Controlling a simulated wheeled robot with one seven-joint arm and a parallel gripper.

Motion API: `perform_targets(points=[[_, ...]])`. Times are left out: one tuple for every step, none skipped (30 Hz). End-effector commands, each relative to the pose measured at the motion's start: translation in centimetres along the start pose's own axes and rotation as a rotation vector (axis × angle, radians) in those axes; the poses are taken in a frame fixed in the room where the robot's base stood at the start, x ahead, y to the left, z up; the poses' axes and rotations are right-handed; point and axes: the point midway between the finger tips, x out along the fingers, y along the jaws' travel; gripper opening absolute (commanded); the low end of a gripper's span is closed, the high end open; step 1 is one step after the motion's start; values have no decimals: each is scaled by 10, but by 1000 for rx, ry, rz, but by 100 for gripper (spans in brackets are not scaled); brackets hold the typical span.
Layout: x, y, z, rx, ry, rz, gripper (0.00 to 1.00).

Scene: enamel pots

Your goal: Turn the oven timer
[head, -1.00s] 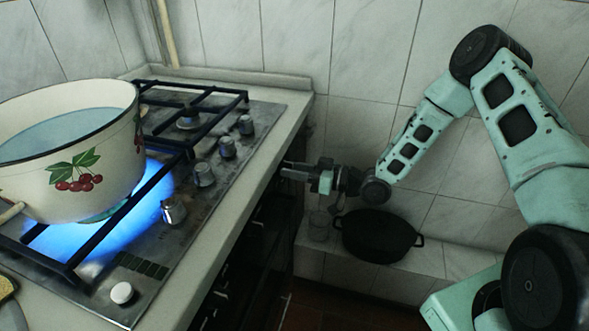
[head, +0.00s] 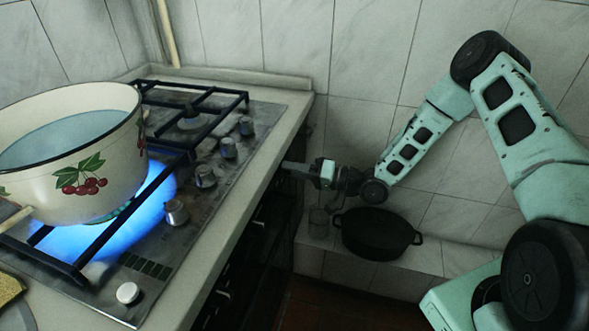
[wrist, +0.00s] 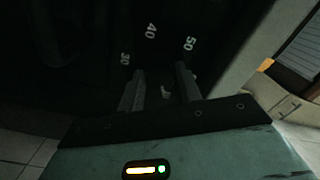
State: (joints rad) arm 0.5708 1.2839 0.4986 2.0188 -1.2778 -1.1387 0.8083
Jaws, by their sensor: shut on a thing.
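The oven timer's dial shows in the wrist view as a dark face with the pale numbers 30, 40 and 50 (wrist: 150,31). My gripper (wrist: 163,88) is at this dial, its two grey fingers shut on the timer knob. The knob itself is dark and mostly hidden between the fingers; only a small pale mark (wrist: 166,93) shows there. In the head view my gripper (head: 290,168) reaches left to the oven's dark front, just under the counter edge. The fingertips and the timer are hard to make out there.
A cream enamel pot with cherries (head: 70,160) stands over a lit blue burner on the gas hob (head: 225,170). Several hob knobs line its right side. A black pan (head: 376,234) and a clear glass (head: 318,222) sit on the low tiled ledge below my gripper.

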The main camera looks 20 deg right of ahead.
Motion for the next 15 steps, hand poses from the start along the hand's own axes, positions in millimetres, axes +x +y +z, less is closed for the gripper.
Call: perform_targets(points=[[-1,0,-1,14,2,1,12],[-1,0,-1,22,2,1,12],[-1,0,-1,29,2,1,12],[-1,0,-1,34,2,1,12],[-1,0,-1,39,2,1,12],[-1,1,-1,44,2,1,12],[-1,1,-1,47,2,2,12],[-1,1,-1,49,2,2,12],[-1,1,-1,51,2,2,12],[-1,1,-1,52,2,2,12],[-1,1,-1,52,2,2,12],[-1,1,-1,52,2,2,12],[-1,1,-1,52,2,2,12],[-1,1,-1,52,2,2,12],[-1,1,-1,52,2,2,12]])
